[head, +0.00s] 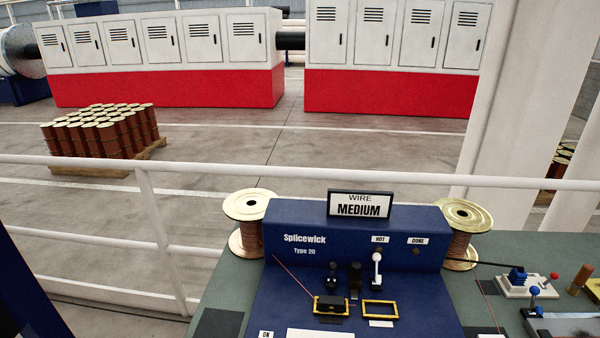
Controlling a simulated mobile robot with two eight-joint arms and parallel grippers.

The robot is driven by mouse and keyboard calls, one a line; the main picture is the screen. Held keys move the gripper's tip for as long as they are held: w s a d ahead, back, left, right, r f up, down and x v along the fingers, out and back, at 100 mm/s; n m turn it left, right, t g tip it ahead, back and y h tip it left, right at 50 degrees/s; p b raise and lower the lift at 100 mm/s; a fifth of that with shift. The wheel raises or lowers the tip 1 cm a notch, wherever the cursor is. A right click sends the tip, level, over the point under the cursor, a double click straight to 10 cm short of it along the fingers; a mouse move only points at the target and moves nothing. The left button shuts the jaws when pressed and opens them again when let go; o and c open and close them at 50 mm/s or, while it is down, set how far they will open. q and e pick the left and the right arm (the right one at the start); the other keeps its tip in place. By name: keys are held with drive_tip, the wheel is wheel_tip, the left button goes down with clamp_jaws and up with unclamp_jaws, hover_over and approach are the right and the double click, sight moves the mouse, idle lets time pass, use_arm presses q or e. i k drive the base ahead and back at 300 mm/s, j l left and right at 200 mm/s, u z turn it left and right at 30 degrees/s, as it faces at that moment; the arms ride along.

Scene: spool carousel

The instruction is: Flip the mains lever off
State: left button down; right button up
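A blue splicing machine (340,222) marked "Splicewick Type 20" stands on a green bench at the lower right. A white "ON" label (265,334) is cut off by the bottom edge; no lever shows beside it. A lever with a white knob (376,258) stands upright on the machine, under the "HOT" label (380,239). No lever is readably marked as mains, so I cannot tell which one it is or its position. Neither of my grippers is in view.
Wire spools (250,205) (462,235) flank the machine. A "WIRE MEDIUM" sign (360,204) tops it. Small yellow frames (380,309) sit on its front. Blue-knobbed (534,291) and red-knobbed (554,277) levers stand at right. A white railing (300,175) runs behind the bench (222,290).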

sight(553, 275)
drive_tip(key=k+l+z, duration=0.1)
drive_tip(key=z, duration=1.45)
